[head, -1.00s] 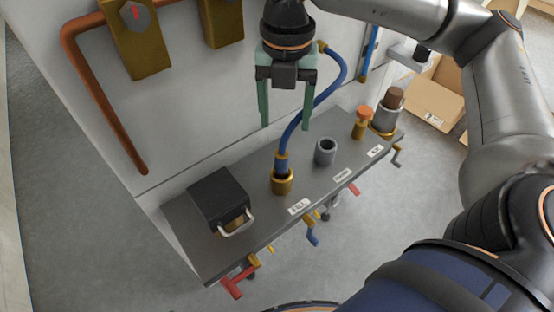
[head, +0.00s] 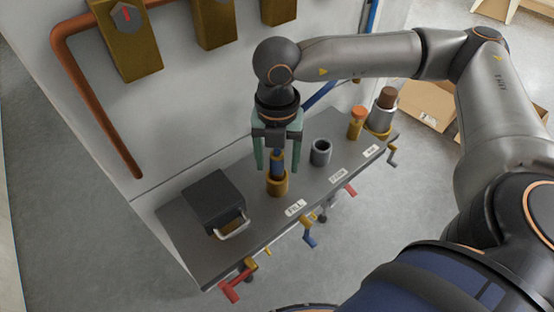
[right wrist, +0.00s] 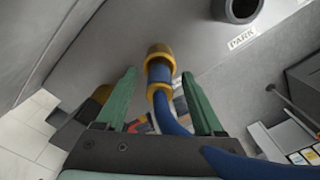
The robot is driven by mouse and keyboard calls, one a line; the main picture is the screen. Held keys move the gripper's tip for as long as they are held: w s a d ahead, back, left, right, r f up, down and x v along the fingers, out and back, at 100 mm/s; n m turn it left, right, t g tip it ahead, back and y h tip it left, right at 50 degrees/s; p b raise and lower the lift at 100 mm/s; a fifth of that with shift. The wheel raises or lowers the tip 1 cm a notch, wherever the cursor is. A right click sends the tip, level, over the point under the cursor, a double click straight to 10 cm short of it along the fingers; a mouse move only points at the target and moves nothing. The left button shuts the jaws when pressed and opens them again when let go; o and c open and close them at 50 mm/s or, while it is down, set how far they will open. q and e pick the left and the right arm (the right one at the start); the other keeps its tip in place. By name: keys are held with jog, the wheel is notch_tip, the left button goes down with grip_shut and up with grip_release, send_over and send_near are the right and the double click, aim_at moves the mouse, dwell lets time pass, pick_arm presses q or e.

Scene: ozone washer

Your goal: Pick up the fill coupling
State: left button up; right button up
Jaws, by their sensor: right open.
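The fill coupling (head: 277,163) is a blue, brass-ended piece on the blue hose. It stands upright in a brass socket (head: 277,184) beside the FILL label (head: 295,208). My right gripper (head: 277,168) is open, pointing down, with one green finger on each side of the coupling in the head view. In the right wrist view the coupling (right wrist: 161,76) shows between and beyond the open fingers (right wrist: 160,98). I cannot tell whether either finger touches it. The hose (right wrist: 172,121) runs back beneath the gripper. My left gripper is not in view.
A grey ring socket (head: 320,152) stands right of the coupling on the dark shelf (head: 255,218). An orange-topped brass fitting (head: 356,122) and a metal cylinder (head: 384,110) are farther right. A black box with a handle (head: 213,202) is at left. The panel wall (head: 200,110) rises close behind.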

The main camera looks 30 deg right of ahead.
grip_shut()
dwell(0.4)
